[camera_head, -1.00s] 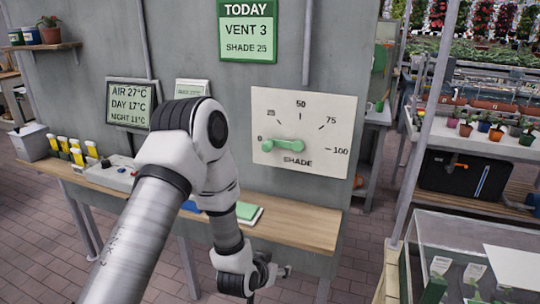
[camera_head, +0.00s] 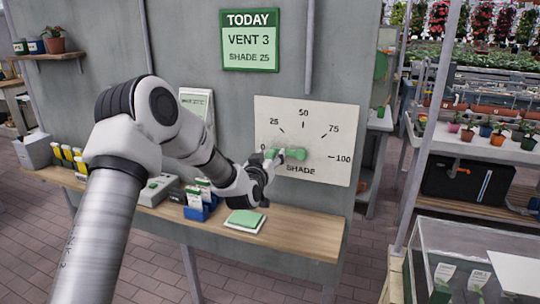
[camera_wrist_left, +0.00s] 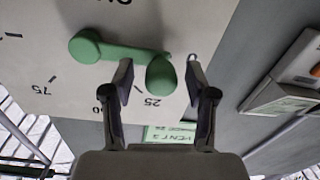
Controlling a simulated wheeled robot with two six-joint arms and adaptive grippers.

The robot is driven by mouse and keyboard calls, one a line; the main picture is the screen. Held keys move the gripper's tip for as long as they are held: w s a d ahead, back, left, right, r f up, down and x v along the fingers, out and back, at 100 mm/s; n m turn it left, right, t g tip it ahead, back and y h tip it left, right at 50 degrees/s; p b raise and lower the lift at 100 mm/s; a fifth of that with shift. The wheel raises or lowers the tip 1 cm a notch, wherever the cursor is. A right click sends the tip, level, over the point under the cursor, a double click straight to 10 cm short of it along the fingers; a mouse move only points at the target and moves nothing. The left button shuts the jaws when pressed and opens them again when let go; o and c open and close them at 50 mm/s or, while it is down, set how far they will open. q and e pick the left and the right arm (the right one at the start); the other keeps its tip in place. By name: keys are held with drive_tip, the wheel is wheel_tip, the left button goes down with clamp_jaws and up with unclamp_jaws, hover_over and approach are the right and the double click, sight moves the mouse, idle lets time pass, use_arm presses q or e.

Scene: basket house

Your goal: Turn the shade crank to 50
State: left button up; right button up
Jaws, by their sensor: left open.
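The shade crank (camera_head: 300,153) is a green arm with a round hub on a white dial board (camera_head: 325,112) marked 0, 25, 50, 75 and 100. Its arm points left, toward the 0 mark. In the left wrist view the picture is turned over; the crank's hub (camera_wrist_left: 86,46) is at left and its knob (camera_wrist_left: 159,76) hangs near the middle. My left gripper (camera_head: 273,157) is at the knob end; in the wrist view its two open fingers (camera_wrist_left: 160,68) stand on either side of the knob, with gaps showing. My right gripper is not in view.
A green sign (camera_head: 251,40) above reads VENT 3, SHADE 25. Below, a wooden shelf (camera_head: 300,232) holds a green notepad (camera_head: 246,220), a blue holder (camera_head: 197,211) and yellow bottles (camera_head: 66,155). A glass case (camera_head: 450,235) stands at the lower right.

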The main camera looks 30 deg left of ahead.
use_arm(q)
drive_tip(key=shift+a+f, duration=0.1)
clamp_jaws()
